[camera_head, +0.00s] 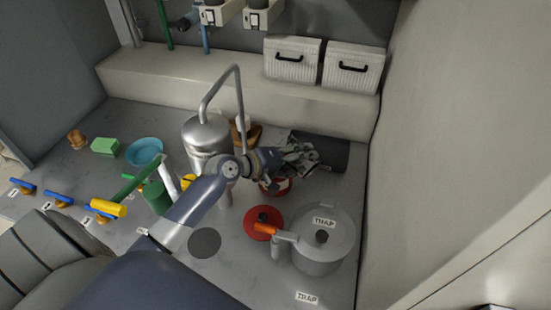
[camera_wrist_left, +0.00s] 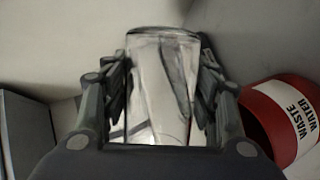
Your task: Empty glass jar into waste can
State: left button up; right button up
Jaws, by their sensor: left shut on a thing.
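My left gripper (camera_head: 298,158) reaches in from the left in the head view, above the back right of the counter. In the left wrist view, my left gripper (camera_wrist_left: 160,95) is shut on a clear glass jar (camera_wrist_left: 160,70), with a finger on each side. Whether the jar holds anything is unclear. The red waste can (camera_wrist_left: 270,125), labelled WASTE WATER, stands right of the jar in that view, apart from it. In the head view, the can (camera_head: 277,188) is partly hidden below the gripper. My right gripper is not in view.
A metal tank (camera_head: 205,135) with a bent pipe stands behind my left arm. A grey lidded TRAP pot (camera_head: 325,240) and a red disc-shaped thing with an orange handle (camera_head: 262,222) are in front. A dark cylindrical shape (camera_head: 333,153) lies behind the gripper. A wall closes the right side.

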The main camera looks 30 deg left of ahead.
pick_arm(q)
jog(key=shift+n+h, duration=0.4)
jog(key=shift+n, duration=0.1)
jog(key=r+p, duration=0.1)
jog(key=r, duration=0.2)
jog(key=r+p, duration=0.2)
jog(key=r, duration=0.1)
jog(key=a+r+p, duration=0.1)
jog(key=r+p, duration=0.1)
jog(key=r, duration=0.2)
jog(key=shift+a, duration=0.1)
jog(key=shift+f, duration=0.1)
jog(key=shift+w+a+r, duration=0.1)
jog(key=shift+w+r, duration=0.05)
jog(key=shift+r, duration=0.25)
jog(key=shift+r+n, duration=0.1)
jog(key=shift+n, duration=0.2)
jog(key=shift+s+d+r+h+p, duration=0.25)
jog(key=shift+s+d+h+p, duration=0.1)
jog(key=shift+d+p, duration=0.15)
jog(key=shift+s+d+r, duration=0.1)
jog(key=shift+d+r, duration=0.1)
jog(key=shift+r, duration=0.15)
jog(key=shift+s+d+r+n+h, duration=0.15)
jog(key=shift+d+r+n+h, duration=0.25)
jog(key=shift+n, duration=0.4)
